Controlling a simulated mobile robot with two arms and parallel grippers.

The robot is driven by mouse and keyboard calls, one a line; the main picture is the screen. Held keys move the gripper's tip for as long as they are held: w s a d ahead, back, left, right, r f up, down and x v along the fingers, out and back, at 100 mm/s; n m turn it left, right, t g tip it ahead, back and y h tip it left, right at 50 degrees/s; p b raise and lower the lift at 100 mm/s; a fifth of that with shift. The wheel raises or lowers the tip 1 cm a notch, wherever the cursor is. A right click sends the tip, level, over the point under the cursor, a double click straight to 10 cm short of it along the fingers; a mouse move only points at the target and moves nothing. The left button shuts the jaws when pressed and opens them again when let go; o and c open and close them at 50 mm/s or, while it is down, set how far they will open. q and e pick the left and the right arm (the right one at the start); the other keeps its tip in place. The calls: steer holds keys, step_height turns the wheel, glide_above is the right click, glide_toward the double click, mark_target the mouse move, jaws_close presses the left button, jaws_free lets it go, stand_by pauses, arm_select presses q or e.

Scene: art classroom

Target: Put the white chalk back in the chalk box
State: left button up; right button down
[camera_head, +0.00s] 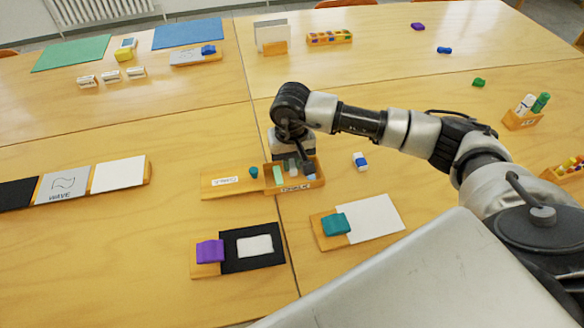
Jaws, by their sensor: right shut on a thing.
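The small wooden chalk box (300,187) stands near the middle of the table in the head view, with a label on its front wall. Green and blue pieces show inside it. My right gripper (300,163) points down over the box, low and close to its contents. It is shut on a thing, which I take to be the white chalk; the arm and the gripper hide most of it. I cannot tell whether the held piece touches the box floor. My left gripper is not in view.
A labelled wooden board (222,189) with a teal piece (254,172) adjoins the box on the left. A blue-and-white eraser (360,160) lies to the right. Boards with a purple block (210,251) and a teal block (336,224) lie in front.

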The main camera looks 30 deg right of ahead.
mark_target(292, 163)
step_height(292, 163, down, 4)
steer(key=shift+r, duration=0.25)
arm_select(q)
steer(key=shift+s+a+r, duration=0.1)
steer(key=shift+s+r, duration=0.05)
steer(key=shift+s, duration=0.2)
arm_select(e)
steer(key=shift+f, duration=0.2)
steer(key=c, duration=1.3)
jaws_free()
steer(key=shift+c, duration=0.2)
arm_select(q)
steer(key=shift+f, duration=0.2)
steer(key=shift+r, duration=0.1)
arm_select(e)
steer(key=shift+r, duration=0.2)
